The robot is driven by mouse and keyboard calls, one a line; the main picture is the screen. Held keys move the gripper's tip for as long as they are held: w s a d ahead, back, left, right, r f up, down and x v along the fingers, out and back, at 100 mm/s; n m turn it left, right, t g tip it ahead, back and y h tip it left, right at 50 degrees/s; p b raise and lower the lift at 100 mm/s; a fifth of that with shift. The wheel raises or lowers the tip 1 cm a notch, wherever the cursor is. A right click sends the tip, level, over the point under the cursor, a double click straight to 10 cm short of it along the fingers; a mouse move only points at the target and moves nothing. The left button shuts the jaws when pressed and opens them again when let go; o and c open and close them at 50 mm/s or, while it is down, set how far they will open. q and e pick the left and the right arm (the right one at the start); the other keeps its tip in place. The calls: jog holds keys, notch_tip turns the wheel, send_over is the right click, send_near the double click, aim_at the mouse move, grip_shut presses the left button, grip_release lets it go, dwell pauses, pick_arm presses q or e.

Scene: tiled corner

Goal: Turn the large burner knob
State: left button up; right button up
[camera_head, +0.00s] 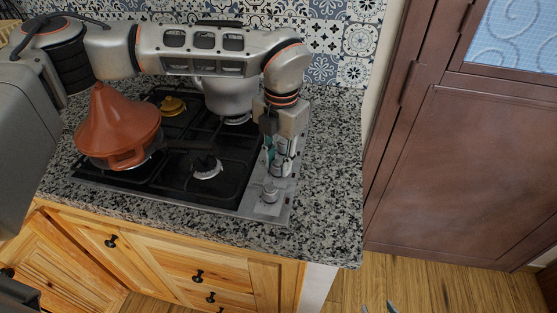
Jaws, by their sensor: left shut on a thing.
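The black gas hob (150,178) is set in the granite counter, with a metal control strip (275,205) along its right side. A silver burner knob (270,191) stands uncovered at the front of the strip. My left gripper (277,165) points down over the strip behind that knob and is shut on another burner knob, which its fingers mostly hide. I cannot tell the size of the held knob. Two grey tips of my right gripper (377,308) show apart at the bottom edge, over the wood floor, away from the hob.
An orange tagine (115,125) stands on the left burner and a silver pot (232,97) at the back, below my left arm. A bare burner (206,168) is at front middle. Granite (325,180) right of the hob is clear. A brown door (460,170) stands at right.

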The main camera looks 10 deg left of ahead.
aim_at(280, 163)
dwell(0.3)
pick_arm(q)
jog(key=o, duration=1.1)
jog(key=r, duration=1.2)
jog(key=shift+s+d, duration=0.1)
jog(key=shift+d, duration=0.1)
